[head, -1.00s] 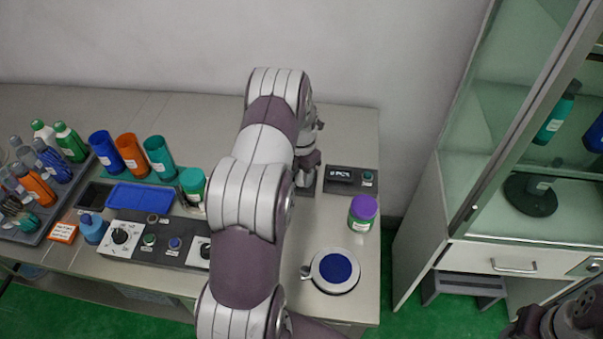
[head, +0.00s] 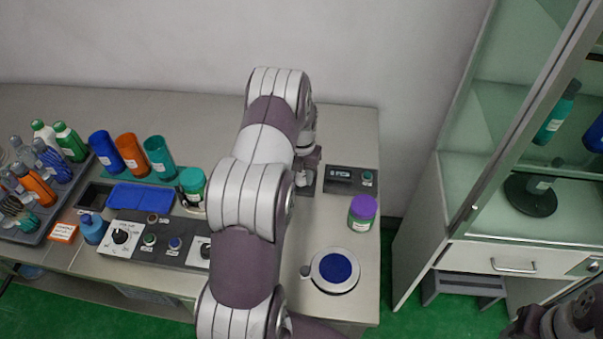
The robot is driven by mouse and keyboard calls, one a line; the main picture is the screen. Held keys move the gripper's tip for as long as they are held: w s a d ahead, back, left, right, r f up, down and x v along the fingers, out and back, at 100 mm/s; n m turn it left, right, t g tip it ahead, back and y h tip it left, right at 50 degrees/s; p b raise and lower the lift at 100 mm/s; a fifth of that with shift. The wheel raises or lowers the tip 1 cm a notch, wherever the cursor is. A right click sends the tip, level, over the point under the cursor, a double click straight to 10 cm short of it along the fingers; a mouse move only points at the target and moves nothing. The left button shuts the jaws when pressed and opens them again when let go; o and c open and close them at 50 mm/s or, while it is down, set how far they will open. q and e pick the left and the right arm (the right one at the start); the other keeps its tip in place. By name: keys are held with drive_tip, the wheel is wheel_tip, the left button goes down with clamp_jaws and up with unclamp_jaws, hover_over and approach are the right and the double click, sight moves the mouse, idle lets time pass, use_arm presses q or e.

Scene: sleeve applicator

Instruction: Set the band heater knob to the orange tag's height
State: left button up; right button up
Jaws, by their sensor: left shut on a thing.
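My left gripper (head: 306,181) is at the left end of a dark box (head: 340,186) with a lit display and a green button, at the right of the bench. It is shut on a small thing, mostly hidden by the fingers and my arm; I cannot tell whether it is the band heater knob. A small white card with orange edges (head: 63,232) lies at the bench's left; its print is too small to read. I see no other orange tag. A white-plated dial knob (head: 120,237) sits on the front control panel (head: 176,257).
A purple-lidded jar (head: 362,213) and a round blue pad (head: 335,270) stand right of my arm. Orange (head: 132,154), blue and teal cups, a blue tray (head: 140,197) and a bottle rack are at left. A glass cabinet (head: 500,225) stands at right.

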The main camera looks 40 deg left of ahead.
sight(301, 177)
use_arm(q)
drive_tip(key=shift+w+a+r, duration=0.1)
drive_tip(key=shift+w+r, duration=0.1)
drive_tip(key=shift+r, duration=0.05)
drive_tip(key=o, duration=0.8)
drive_tip(key=shift+o, duration=1.3)
drive_tip(key=shift+s+f, duration=0.1)
wheel_tip(301, 177, up, 13)
drive_tip(key=b, duration=0.1)
drive_tip(key=shift+f, duration=0.15)
